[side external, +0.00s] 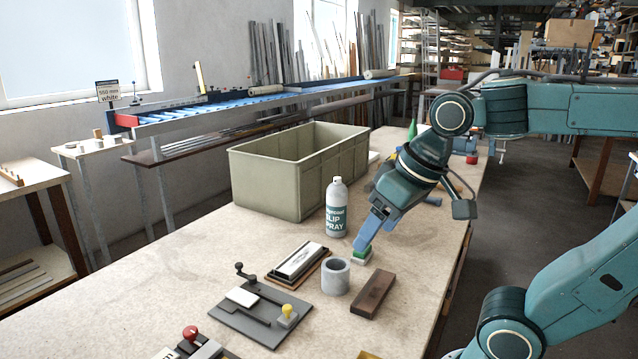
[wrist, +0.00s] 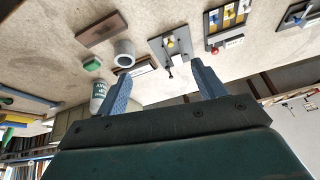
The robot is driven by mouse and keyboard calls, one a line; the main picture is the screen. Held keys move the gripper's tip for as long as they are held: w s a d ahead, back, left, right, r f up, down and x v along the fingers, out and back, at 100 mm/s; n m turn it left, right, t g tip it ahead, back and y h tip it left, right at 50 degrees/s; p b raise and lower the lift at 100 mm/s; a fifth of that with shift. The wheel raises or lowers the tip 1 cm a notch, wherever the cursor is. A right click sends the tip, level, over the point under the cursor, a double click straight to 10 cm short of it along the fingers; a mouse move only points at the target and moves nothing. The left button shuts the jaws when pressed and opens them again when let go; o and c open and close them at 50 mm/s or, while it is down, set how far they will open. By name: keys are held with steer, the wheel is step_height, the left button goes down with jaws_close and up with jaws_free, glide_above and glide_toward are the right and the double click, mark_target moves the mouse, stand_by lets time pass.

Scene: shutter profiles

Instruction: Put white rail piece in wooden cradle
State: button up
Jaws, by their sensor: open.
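The white rail piece (side external: 300,258) lies lengthwise in the wooden cradle (side external: 273,279), a low brown-edged base on the bench in the side view. Dark strips show along the rail. In the wrist view the rail piece (wrist: 143,69) is partly hidden behind a finger. My gripper (side external: 369,238) is to the right of the cradle, pointing down and left, above the bench. The wrist view shows my gripper (wrist: 163,80) with its blue fingers wide apart and nothing between them.
A spray bottle (side external: 336,210) and a green crate (side external: 265,180) stand behind the cradle. A grey cup (side external: 335,277), a brown block (side external: 373,294) and a green-topped block (side external: 361,256) are to its right. A grey jig (side external: 258,314) lies in front.

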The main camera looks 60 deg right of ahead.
steer(key=s, duration=0.1)
steer(key=s+f+n, duration=0.1)
steer(key=s, duration=0.1)
steer(key=shift+s+a+f+n+t, duration=0.15)
steer(key=shift+a+f+n+t, duration=0.15)
steer(key=shift+a+f+n, duration=0.1)
